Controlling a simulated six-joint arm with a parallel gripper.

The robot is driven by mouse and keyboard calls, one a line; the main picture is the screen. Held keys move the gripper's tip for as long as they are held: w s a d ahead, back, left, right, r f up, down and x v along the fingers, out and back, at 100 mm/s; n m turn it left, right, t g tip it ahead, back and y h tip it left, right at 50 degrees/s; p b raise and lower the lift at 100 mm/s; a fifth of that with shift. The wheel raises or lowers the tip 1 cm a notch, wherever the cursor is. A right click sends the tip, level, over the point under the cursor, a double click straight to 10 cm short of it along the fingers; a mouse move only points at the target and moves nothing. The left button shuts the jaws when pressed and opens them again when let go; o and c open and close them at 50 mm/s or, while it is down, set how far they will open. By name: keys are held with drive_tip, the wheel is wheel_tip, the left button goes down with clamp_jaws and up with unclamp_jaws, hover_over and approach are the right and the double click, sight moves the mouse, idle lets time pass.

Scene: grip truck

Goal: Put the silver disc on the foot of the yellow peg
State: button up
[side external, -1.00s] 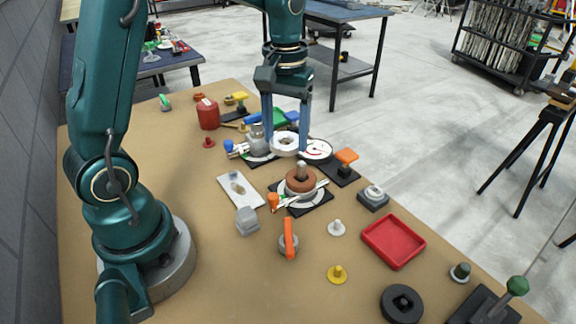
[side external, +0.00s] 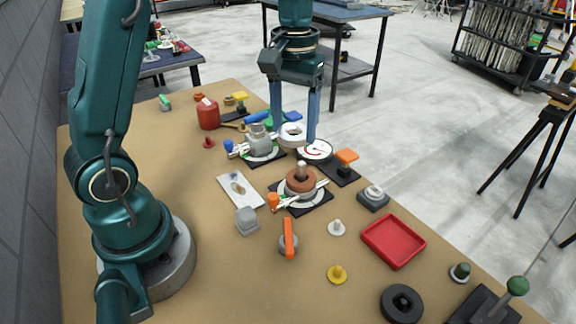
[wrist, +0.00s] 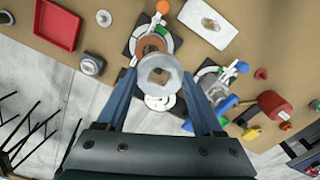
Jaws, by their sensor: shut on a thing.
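My gripper (side external: 294,139) is shut on the silver disc (side external: 292,142), a pale ring with a central hole, and holds it flat above the bench. The disc also shows between the fingers in the wrist view (wrist: 162,58). A yellow-topped piece (side external: 240,97) on a dark base stands at the far end of the bench, beyond my gripper; it shows at the lower right of the wrist view (wrist: 251,133). I cannot tell which is the yellow peg.
A grey block assembly (side external: 259,140) stands left of the held disc, and a white dial (side external: 316,150) lies to its right. A brown ring (side external: 301,183) sits on a nearer black plate. An orange-topped piece (side external: 347,157) and a red tray (side external: 393,241) stand right. The left bench is mostly clear.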

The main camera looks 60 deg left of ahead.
drive_tip(key=d+f+m, duration=0.3)
drive_tip(key=d, duration=0.8)
drive_tip(key=m, duration=0.4)
hover_over(338, 268)
drive_tip(key=shift+f, duration=3.35)
drive_tip(key=shift+f, duration=0.25)
drive_tip(key=shift+f, duration=0.3)
drive_tip(key=shift+f, duration=0.95)
drive_tip(key=o, duration=1.5)
drive_tip(key=shift+c, duration=0.2)
drive_tip(key=shift+r, duration=0.1)
